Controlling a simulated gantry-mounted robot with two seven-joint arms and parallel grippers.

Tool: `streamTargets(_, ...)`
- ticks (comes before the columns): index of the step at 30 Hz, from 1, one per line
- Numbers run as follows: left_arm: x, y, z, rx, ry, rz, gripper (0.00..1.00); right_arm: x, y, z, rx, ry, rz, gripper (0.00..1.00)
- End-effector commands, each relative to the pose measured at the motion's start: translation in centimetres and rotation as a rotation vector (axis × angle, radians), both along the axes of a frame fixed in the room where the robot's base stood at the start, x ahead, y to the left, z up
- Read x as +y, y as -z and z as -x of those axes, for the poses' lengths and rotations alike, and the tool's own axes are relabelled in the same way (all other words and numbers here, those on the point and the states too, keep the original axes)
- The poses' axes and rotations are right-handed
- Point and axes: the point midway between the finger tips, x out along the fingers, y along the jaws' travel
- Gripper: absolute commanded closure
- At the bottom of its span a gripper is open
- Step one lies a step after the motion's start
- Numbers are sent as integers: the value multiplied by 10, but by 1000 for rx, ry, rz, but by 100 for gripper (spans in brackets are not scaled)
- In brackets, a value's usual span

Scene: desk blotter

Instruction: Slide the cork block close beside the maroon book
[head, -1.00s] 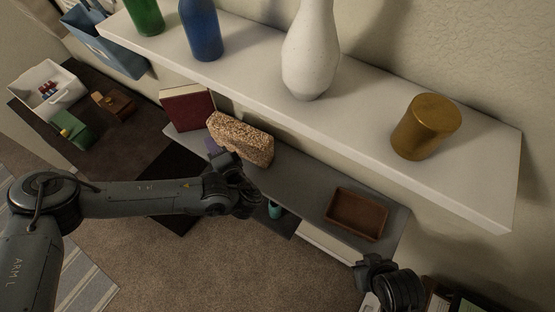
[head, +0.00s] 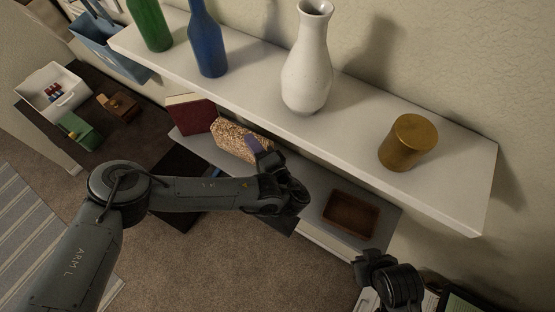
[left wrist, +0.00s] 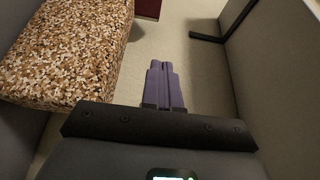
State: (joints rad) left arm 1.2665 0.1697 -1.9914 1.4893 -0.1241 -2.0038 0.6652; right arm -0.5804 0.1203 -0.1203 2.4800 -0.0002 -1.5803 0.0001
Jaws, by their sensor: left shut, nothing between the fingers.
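The speckled brown cork block (head: 232,143) sits on the grey shelf (head: 310,180), just right of the maroon book (head: 192,114). Whether they touch is unclear. In the left wrist view the block (left wrist: 65,50) fills the upper left, and a bit of the book (left wrist: 148,8) shows at the top edge. My left gripper (head: 252,145) is shut and empty near the block's right end. Its purple fingers (left wrist: 165,85) lie beside the block, with a visible gap. My right gripper (head: 365,265) is at the lower right; its fingers are unclear.
A white shelf (head: 340,135) above carries a green bottle (head: 150,25), a blue bottle (head: 207,45), a white vase (head: 307,65) and a gold canister (head: 408,142). A brown tray (head: 350,214) stands at the grey shelf's right. Shelf between block and tray looks clear.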

Motion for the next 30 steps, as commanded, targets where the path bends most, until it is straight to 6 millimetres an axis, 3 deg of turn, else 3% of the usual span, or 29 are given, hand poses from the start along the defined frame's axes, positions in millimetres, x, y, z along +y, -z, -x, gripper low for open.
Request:
streamTargets(6, -49, -3, 10, 1, 2, 1, 100, 0, -22, 0, 1, -1, 0, 100)
streamTargets(11, -84, -1, 16, 0, 2, 1, 100, 0, -26, 0, 0, -1, 0, 100)
streamTargets(12, -80, 16, 15, 1, -2, -2, 100, 0, -10, 0, -3, -1, 0, 100)
streamTargets(18, -79, 48, 15, 1, -1, 1, 100, 0, 25, 1, 5, 0, 2, 100)
streamTargets(30, -79, 95, 15, 1, 0, -1, 100, 0, 71, 0, 2, 0, 0, 100)
